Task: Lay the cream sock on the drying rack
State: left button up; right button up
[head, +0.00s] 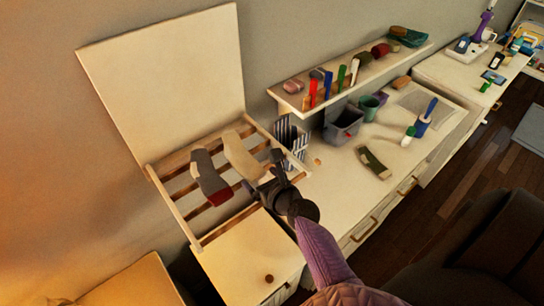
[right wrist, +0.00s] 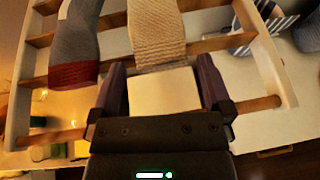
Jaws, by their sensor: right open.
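The cream sock (head: 242,157) lies across the wooden bars of the drying rack (head: 219,230). In the right wrist view the cream sock (right wrist: 157,32) is spread flat, with its near end just ahead of my fingers. A grey sock with a dark red end (head: 207,175) lies beside it on the left, also across the bars. My right gripper (head: 266,178) is over the right part of the rack. In the right wrist view its two fingers (right wrist: 163,88) are apart, with no cloth visibly pinched between them. My left gripper is not in view.
A striped cloth item (head: 291,135) stands just right of the rack. A shelf (head: 350,80) with several small items is above the counter. A grey bin (head: 343,124) and a green-and-beige item (head: 374,162) are on the counter. An upright pale panel (head: 170,75) rises behind the rack.

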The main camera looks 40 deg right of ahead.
jog(key=p+v, duration=0.1)
jog(key=v, duration=1)
jog(key=w+a+n+y, duration=0.1)
jog(key=w+a+n, duration=0.25)
jog(key=n, duration=1.05)
jog(key=s+a+f+n+g, duration=0.3)
jog(key=a+f+n, duration=0.1)
jog(key=f+n, duration=0.55)
jog(key=s+f+n+g, duration=0.4)
jog(key=s+f+n, duration=0.3)
jog(key=s+f, duration=0.35)
jog(key=s+d+f+n+g, duration=0.1)
jog(key=s+f+n+g, duration=0.1)
jog(key=s, duration=0.5)
jog(key=s+f+n+g, duration=0.3)
jog(key=s+f+n, duration=0.2)
jog(key=s, duration=0.3)
jog(key=shift+s+d+f+n+h, duration=0.3)
jog(key=shift+d+n, duration=0.1)
jog(key=shift+n, duration=0.35)
jog(key=shift+s, duration=0.1)
